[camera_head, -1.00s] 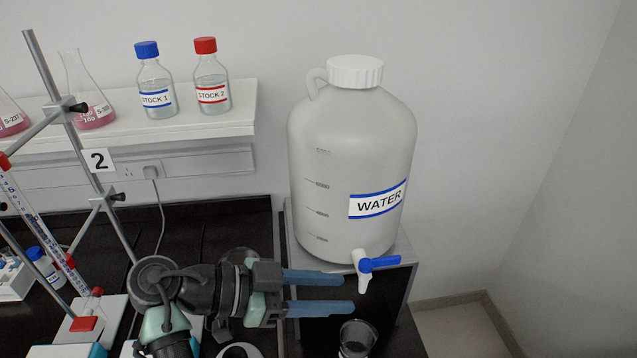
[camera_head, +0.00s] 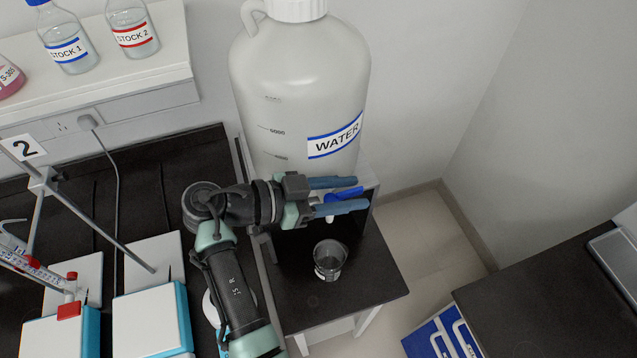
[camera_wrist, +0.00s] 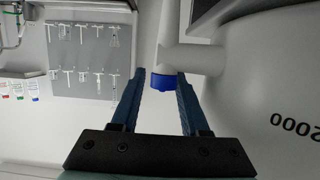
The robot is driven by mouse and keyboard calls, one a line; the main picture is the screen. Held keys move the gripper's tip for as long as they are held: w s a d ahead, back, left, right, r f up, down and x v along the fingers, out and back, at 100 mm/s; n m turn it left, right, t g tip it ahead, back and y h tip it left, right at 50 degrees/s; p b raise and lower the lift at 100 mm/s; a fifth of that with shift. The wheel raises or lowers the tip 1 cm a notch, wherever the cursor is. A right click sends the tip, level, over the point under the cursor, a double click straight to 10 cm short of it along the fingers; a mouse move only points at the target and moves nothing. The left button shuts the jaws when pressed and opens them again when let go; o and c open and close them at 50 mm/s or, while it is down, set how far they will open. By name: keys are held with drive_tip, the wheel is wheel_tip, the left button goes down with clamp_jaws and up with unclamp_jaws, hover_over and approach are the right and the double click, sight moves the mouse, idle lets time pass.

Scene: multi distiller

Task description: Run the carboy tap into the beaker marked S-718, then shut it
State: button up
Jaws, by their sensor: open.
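The large white carboy (camera_head: 290,110), labelled WATER, stands on a raised support. Its white tap has a blue lever (camera_head: 345,193), partly hidden behind my fingers in the head view. My gripper (camera_head: 362,193) is open, with its two blue fingers either side of the lever. In the wrist view the blue lever end (camera_wrist: 162,82) shows between the fingertips (camera_wrist: 158,74), beside the white tap body (camera_wrist: 192,60). I cannot tell whether a finger touches it. A clear glass beaker (camera_head: 330,262) stands upright below the tap; its marking is not readable and it looks empty.
The beaker stands on a dark low table (camera_head: 375,280). The dark bench (camera_head: 150,165) at left holds stands and blue-and-white devices (camera_head: 152,318). Stock bottles (camera_head: 66,42) stand on the wall shelf. Another dark bench (camera_head: 550,290) is at right, with open floor between.

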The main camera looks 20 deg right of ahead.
drive_tip(key=shift+p+x, duration=0.3)
drive_tip(key=shift+x, duration=1.05)
drive_tip(key=shift+w, duration=0.1)
drive_tip(key=shift+c, duration=0.3)
clamp_jaws()
